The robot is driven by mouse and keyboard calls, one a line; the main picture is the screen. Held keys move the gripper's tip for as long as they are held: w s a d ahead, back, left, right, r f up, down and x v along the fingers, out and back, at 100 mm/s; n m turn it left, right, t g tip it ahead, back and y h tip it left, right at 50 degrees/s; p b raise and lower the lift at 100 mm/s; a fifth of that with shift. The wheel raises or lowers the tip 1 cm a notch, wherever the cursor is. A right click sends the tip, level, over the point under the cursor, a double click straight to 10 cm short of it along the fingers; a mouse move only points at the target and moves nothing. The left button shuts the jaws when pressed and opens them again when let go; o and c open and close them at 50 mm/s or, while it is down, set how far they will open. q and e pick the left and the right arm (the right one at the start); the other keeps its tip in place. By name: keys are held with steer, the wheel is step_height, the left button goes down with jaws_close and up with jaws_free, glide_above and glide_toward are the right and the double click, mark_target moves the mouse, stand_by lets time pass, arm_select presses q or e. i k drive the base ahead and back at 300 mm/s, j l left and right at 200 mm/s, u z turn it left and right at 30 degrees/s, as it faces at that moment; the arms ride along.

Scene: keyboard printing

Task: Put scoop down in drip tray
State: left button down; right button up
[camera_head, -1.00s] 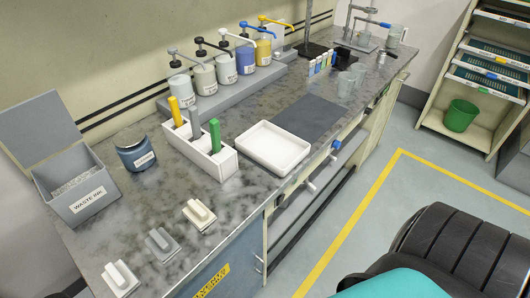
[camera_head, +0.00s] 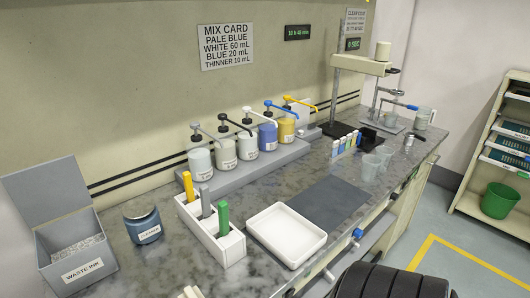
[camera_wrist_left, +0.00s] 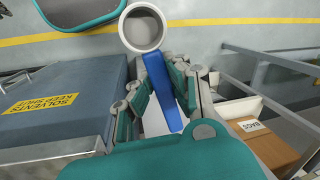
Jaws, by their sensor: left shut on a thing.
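In the left wrist view my left gripper (camera_wrist_left: 162,82) is shut on the blue handle of a scoop (camera_wrist_left: 158,70). The scoop's round grey cup (camera_wrist_left: 143,28) sticks out past the fingertips, its open mouth facing the camera. The floor shows behind it. A shallow white tray (camera_head: 258,231), which looks like the drip tray, lies empty on the grey speckled bench in the head view. Neither gripper shows in the head view, so the gap between scoop and tray cannot be judged. My right gripper is not in view.
A white holder (camera_head: 230,247) with coloured-handled tools stands left of the tray; a dark mat (camera_head: 330,200) lies to its right. Pump jars (camera_head: 223,152) line the back. In the left wrist view, a solvents cabinet (camera_wrist_left: 85,90) and a bags box (camera_wrist_left: 268,140) flank the gripper.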

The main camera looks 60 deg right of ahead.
mark_target(276, 227)
steer(key=l+u, duration=0.1)
steer(key=l, duration=0.3)
steer(key=k+l+u, duration=0.1)
steer(key=l, duration=0.3)
steer(key=k+l+u, duration=0.1)
steer(key=l, duration=0.3)
steer(key=k+l+u, duration=0.1)
steer(key=l, duration=0.25)
steer(key=k+l+u, duration=0.15)
steer(key=l, duration=0.25)
steer(key=k+l+u, duration=0.1)
steer(key=l, duration=0.25)
steer(key=k+l, duration=0.15)
steer(key=l, duration=0.25)
steer(key=k+l, duration=0.15)
steer(key=l, duration=0.2)
steer(key=k+l, duration=0.2)
steer(key=l, duration=0.2)
steer(key=k+l, duration=0.15)
steer(key=l, duration=0.25)
steer(key=k+l, duration=0.15)
steer(key=l, duration=0.2)
